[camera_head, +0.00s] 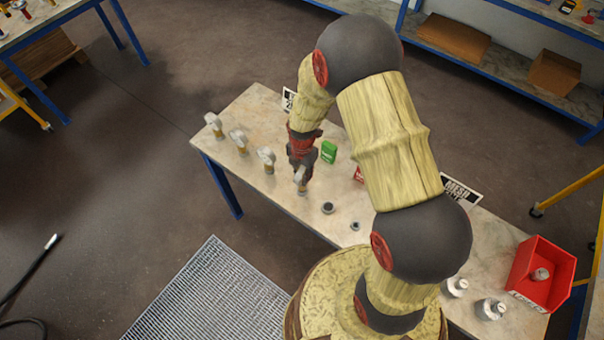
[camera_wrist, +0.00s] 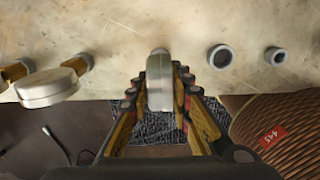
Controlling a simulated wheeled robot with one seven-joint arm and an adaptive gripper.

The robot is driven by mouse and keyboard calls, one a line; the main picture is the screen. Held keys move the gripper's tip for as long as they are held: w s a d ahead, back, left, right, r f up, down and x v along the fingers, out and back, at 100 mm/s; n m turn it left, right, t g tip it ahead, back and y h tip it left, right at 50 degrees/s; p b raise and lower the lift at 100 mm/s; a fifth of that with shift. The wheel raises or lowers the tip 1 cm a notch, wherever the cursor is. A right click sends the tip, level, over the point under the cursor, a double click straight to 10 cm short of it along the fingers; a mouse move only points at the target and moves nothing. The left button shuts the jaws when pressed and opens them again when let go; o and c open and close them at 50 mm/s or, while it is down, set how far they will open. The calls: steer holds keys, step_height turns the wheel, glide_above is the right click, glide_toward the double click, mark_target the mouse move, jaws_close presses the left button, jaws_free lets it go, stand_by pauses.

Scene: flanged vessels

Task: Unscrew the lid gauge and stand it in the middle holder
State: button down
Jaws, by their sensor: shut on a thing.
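My gripper (camera_head: 302,170) points down over the table and is shut on a gauge (camera_head: 299,177) with a pale round head. In the wrist view the gauge (camera_wrist: 159,82) sits edge-on between the two fingers. Its lower end is close to the tabletop; I cannot tell whether it is seated in anything. To its right are two dark-rimmed round fittings, a larger one (camera_head: 328,208) and a smaller one (camera_head: 355,226), both open on top. They also show in the wrist view (camera_wrist: 221,56). I cannot tell which one is the middle holder.
Similar gauges (camera_head: 239,140) on brass stems stand in a row to the left. A green box (camera_head: 328,152) lies behind my gripper. Metal vessels (camera_head: 490,308) and a red bin (camera_head: 522,278) with something in it are at the right. My arm hides part of the table (camera_head: 257,110).

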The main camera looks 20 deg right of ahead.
steer(key=shift+f+b, duration=0.5)
steer(key=shift+f, duration=0.25)
steer(key=c, duration=1.5)
jaws_free()
steer(key=shift+c, duration=0.2)
step_height(320, 180, up, 12)
steer(key=shift+r, duration=0.1)
steer(key=shift+s, duration=0.1)
